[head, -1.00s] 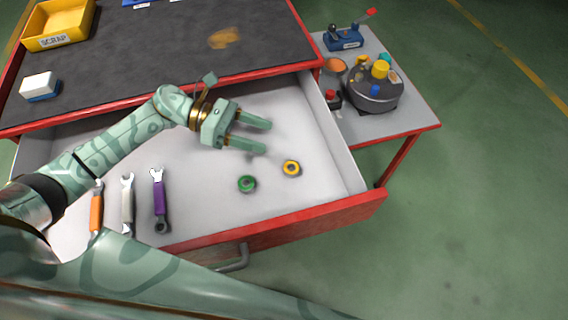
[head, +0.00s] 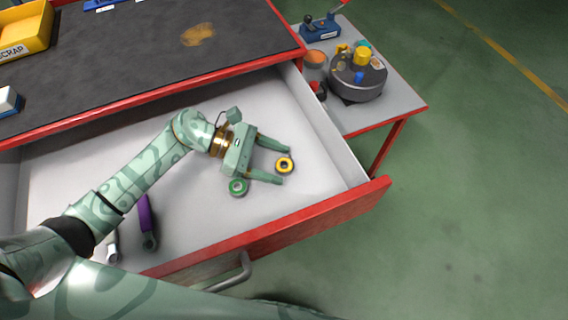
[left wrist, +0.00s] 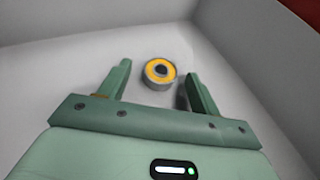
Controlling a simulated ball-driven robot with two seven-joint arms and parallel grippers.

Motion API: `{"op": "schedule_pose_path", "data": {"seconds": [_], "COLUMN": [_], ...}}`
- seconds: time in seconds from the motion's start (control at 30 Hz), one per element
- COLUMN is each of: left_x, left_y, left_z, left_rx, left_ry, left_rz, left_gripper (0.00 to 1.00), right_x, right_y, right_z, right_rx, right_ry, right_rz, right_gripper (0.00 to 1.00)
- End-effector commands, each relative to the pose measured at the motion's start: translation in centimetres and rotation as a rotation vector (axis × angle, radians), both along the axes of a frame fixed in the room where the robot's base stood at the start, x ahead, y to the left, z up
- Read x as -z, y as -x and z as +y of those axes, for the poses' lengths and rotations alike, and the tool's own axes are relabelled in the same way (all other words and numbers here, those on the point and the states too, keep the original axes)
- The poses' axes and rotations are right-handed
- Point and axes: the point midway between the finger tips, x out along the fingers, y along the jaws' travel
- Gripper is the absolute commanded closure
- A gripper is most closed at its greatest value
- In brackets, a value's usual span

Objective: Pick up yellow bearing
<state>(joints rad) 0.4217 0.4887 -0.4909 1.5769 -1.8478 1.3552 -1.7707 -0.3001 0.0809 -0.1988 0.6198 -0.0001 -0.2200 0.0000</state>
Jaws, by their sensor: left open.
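The yellow bearing (head: 285,165) is a small ring lying on the floor of the open drawer, towards its right side. My left gripper (head: 285,165) is open and low in the drawer, with its two fingers pointing right and the bearing between or just at their tips in the head view. In the left wrist view the yellow bearing (left wrist: 160,73) sits ahead, centred between the fingers, with space on both sides. The fingers do not touch it there. My right gripper is not in view.
A green bearing (head: 238,187) lies beside the gripper's near finger. A purple wrench (head: 147,222) lies further left. The red drawer front (head: 290,228) and grey right wall (head: 325,128) bound the drawer. A side table (head: 395,101) holds a round fixture (head: 357,80).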

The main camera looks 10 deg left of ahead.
Motion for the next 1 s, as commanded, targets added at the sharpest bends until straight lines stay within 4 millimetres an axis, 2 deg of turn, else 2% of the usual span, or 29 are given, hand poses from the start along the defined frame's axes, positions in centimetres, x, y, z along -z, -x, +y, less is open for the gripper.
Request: {"op": "schedule_pose_path", "data": {"seconds": [0.1, 0.27, 0.3, 0.53, 0.63, 1.0], "left_x": [0.0, 0.0, 0.0, -0.1, -1.0, -8.7], "left_y": [0.0, 0.0, 0.0, 0.0, 0.0, 0.0], "left_z": [0.0, 0.1, 0.1, 0.1, 0.1, 0.1], "left_rx": [0.000, 0.000, 0.000, 0.000, 0.000, 0.001], "left_ry": [0.000, 0.000, 0.000, 0.001, 0.000, 0.000], "left_rz": [0.001, 0.001, 0.001, 0.001, -0.002, -0.006], "left_gripper": [0.39, 0.84, 0.86, 0.86, 0.86, 0.86], "right_x": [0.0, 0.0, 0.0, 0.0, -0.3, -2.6], "right_y": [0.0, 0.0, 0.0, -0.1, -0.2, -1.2], "right_z": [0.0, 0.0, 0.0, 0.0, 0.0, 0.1], "right_rx": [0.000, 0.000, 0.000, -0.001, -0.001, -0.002], "right_ry": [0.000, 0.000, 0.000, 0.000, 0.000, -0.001], "right_rz": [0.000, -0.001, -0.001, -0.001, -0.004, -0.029], "right_gripper": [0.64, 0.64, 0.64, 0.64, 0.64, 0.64]}}
